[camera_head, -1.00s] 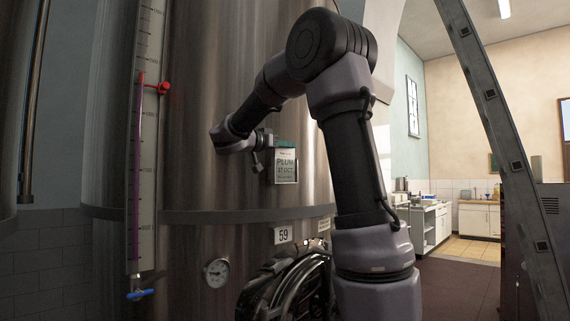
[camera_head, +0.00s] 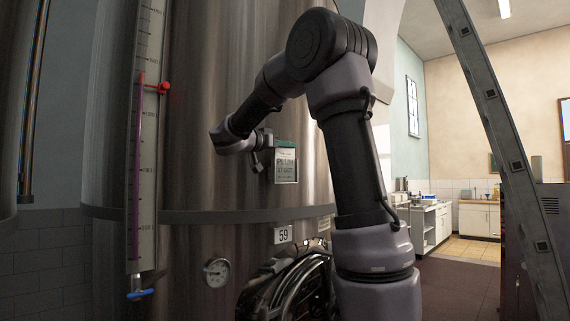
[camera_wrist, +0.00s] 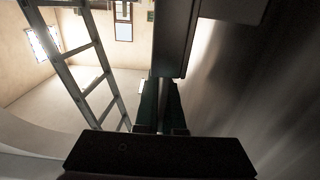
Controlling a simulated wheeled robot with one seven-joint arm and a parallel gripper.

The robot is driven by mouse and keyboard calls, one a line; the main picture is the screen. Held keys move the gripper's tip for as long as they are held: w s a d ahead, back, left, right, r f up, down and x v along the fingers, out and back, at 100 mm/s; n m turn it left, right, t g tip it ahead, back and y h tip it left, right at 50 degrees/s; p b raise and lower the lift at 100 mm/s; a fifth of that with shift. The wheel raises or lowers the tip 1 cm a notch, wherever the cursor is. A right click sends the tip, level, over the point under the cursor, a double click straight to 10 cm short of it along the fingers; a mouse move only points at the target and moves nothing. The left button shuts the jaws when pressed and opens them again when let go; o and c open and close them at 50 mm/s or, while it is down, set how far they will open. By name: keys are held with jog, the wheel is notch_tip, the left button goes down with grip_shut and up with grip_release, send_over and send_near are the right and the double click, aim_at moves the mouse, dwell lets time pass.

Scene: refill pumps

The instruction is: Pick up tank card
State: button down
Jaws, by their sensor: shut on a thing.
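The tank card (camera_head: 285,165) is a small pale card with dark lettering, upright in a holder on the front of the steel tank (camera_head: 225,120). Its lettering looks blurred or doubled. My gripper (camera_head: 284,144) is at the card's top edge, with green fingers shut on it. In the wrist view, the two dark green fingers of my gripper (camera_wrist: 161,108) have a thin edge between them. The card's face is not readable there. Whether the card is partly out of its holder is hard to tell.
A level gauge (camera_head: 146,140) with a red marker stands on the left of the tank. A "59" plate (camera_head: 283,235), a dial (camera_head: 216,272) and a round hatch (camera_head: 295,290) are below. A ladder (camera_head: 500,140) leans at right, also in the wrist view (camera_wrist: 80,60).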

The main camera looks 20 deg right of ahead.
notch_tip(320, 180, up, 10)
dwell(0.7)
jog(key=shift+a, duration=0.1)
dwell(0.3)
